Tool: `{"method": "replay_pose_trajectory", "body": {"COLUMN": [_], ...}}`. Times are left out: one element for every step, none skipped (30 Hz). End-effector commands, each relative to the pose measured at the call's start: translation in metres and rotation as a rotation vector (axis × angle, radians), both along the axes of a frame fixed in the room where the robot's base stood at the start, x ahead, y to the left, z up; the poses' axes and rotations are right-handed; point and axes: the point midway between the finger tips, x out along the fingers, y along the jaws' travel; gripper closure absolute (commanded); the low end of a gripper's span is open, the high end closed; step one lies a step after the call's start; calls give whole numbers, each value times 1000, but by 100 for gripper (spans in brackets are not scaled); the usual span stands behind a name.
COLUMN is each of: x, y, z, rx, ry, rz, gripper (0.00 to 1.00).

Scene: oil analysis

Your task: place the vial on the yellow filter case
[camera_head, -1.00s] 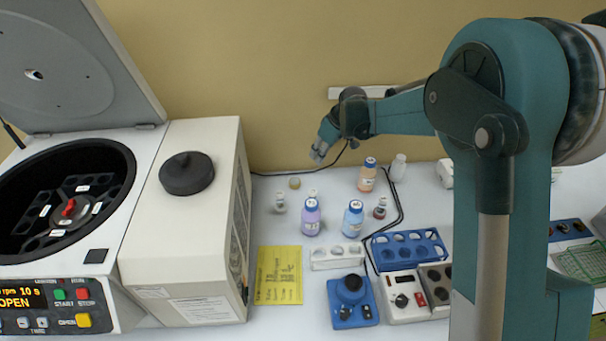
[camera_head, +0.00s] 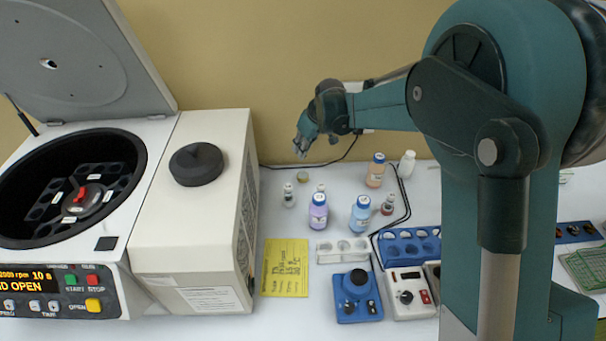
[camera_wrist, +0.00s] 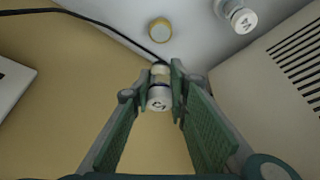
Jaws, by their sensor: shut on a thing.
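My gripper (camera_head: 301,149) hangs near the back wall, above the table. In the wrist view its fingers (camera_wrist: 161,92) are shut on a small vial with a white cap (camera_wrist: 159,98), near the fingertips. The vial is hard to make out in the head view. The yellow filter case (camera_wrist: 159,30) is a small round disc on the table, beyond the vial in the wrist view and apart from it. In the head view the filter case (camera_head: 302,177) sits just below my gripper in the picture, and its top looks bare.
A small white-capped vial (camera_head: 289,196) stands left of the case. Purple (camera_head: 318,212), blue (camera_head: 360,214) and orange (camera_head: 376,170) bottles stand to the right and front. A black cable (camera_head: 335,160) runs behind the case. A large white machine (camera_head: 205,240) bounds the left.

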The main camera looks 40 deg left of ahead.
Motion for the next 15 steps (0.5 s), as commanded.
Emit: {"method": "replay_pose_trajectory", "body": {"x": [0,0,0,0,0,0,0,0,0,0,0,0,0,0,0], "y": [0,0,0,0,0,0,0,0,0,0,0,0,0,0,0], "z": [-3,-5,-8,-11,-15,-20,-25,-29,-35,-39,-43,-48,-51,-54,-57], "rx": [0,0,0,0,0,0,0,0,0,0,0,0,0,0,0], "ry": [0,0,0,0,0,0,0,0,0,0,0,0,0,0,0], "rz": [0,0,0,0,0,0,0,0,0,0,0,0,0,0,0], "gripper": [95,95,95,95,95,95,95,95,95,95,95,95,95,95,95]}}
